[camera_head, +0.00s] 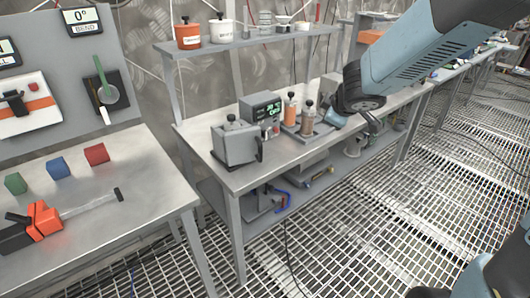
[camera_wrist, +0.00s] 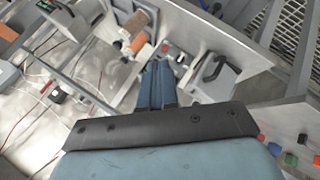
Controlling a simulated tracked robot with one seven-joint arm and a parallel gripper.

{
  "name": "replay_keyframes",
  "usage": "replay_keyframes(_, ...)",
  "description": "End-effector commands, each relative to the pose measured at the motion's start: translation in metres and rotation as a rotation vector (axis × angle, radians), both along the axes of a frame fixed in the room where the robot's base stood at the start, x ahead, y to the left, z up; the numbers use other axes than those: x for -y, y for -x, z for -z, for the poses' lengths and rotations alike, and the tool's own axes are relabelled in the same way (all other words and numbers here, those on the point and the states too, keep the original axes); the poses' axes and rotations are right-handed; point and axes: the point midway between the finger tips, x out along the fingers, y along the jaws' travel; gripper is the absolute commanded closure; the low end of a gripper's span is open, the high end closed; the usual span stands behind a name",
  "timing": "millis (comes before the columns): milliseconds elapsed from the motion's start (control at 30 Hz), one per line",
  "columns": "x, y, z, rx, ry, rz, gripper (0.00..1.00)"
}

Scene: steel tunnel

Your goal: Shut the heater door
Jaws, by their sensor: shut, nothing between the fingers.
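The heater looks to be the grey box (camera_head: 236,144) with a black knob on top, near the left end of the middle bench. A black handle (camera_head: 259,150) stands on its right side; I cannot tell how far its door is open. In the wrist view a grey block with a black handle (camera_wrist: 212,70), probably the same box, lies right of my fingers.
A display unit (camera_head: 261,108) with green digits stands behind the heater. Orange and brown bottles (camera_head: 308,117) stand on a holder to its right. A shelf (camera_head: 250,42) with pots runs above the bench. A left bench (camera_head: 130,160) holds coloured cubes. The floor is grating.

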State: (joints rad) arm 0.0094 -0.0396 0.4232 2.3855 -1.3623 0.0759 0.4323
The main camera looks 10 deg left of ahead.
Motion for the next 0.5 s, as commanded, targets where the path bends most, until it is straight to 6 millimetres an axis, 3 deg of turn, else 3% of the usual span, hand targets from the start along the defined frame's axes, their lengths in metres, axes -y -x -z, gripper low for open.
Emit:
replay_keyframes(100,-0.047,0.007,0.035,-0.066,-0.01,-0.201,1.0)
replay_keyframes(200,-0.077,0.018,0.057,-0.117,-0.021,-0.344,1.0)
replay_keyframes(333,-0.104,0.034,0.077,-0.172,-0.034,-0.478,1.0)
replay_keyframes(500,-0.117,0.046,0.088,-0.207,-0.042,-0.558,1.0)
